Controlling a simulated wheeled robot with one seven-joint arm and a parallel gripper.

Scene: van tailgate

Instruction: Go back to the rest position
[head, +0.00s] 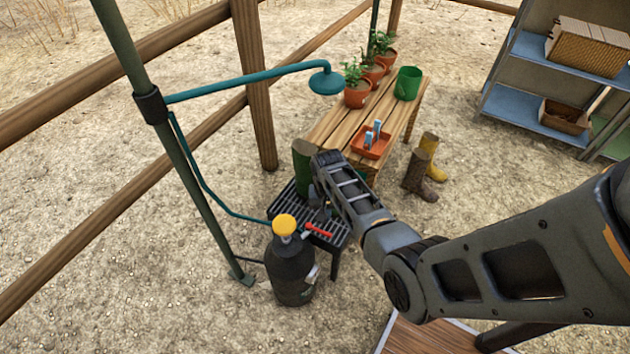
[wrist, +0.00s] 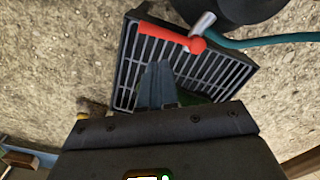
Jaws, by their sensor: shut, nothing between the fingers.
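My gripper (head: 316,196) is in the middle of the head view, above a slatted dark grate table (head: 330,232). In the wrist view the gripper's fingers (wrist: 157,85) are together over the slats of the grate (wrist: 215,72), with nothing between them. A red lever handle (head: 318,230) with a metal stub lies just beyond the fingertips. It also shows in the wrist view (wrist: 160,35), apart from the fingers. I cannot tell how high the fingertips are above the slats.
A dark tank with a yellow cap (head: 284,225) stands beside the grate. A green post (head: 180,150) carries a teal shower pipe (head: 250,77). A wooden bench (head: 335,120) behind holds potted plants, a green bucket (head: 407,83) and an orange tray (head: 371,148). Boots (head: 430,160) stand right of it.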

